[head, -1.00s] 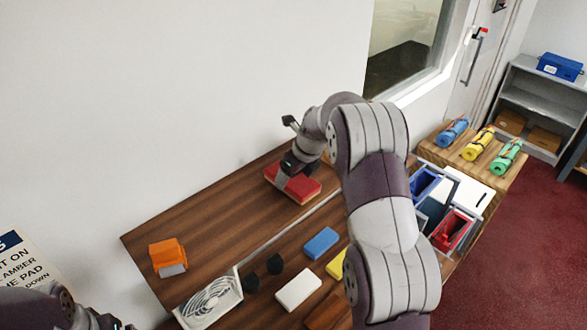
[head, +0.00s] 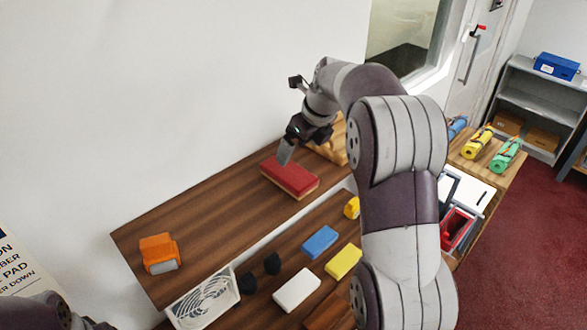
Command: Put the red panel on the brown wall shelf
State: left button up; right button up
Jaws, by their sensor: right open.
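The red panel (head: 289,178), a flat block with a red top and a paler lower edge, lies flat on the brown wall shelf (head: 210,216), towards its right part. My right gripper (head: 286,153) is open just above the panel's back left part, with clear space seeming to lie between them. One finger shows plainly; the other is mostly hidden. My left arm shows only at the bottom left corner, and its gripper is out of the picture.
An orange object (head: 158,253) sits at the shelf's left end. A wooden item (head: 334,146) stands behind my right gripper. On the counter below lie blue (head: 320,242), yellow (head: 343,261) and white (head: 297,290) blocks, beside a white fan box (head: 204,302). The shelf's middle is clear.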

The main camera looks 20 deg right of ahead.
jog(key=s+a+f+n+g, duration=0.1)
jog(key=s+a+f+n, duration=0.2)
jog(key=s+n, duration=0.5)
jog(key=s+a+f+n+g+h+p, duration=0.1)
jog(key=s+a+f+n, duration=0.3)
jog(key=s+n, duration=0.4)
jog(key=s+a+f+n+g+p, duration=0.1)
jog(key=s+a+f+n, duration=0.3)
jog(key=n, duration=1.2)
jog(key=s, duration=0.4)
jog(key=shift+s+a+f, duration=0.15)
jog(key=shift+s+f, duration=0.15)
jog(key=shift+s, duration=0.05)
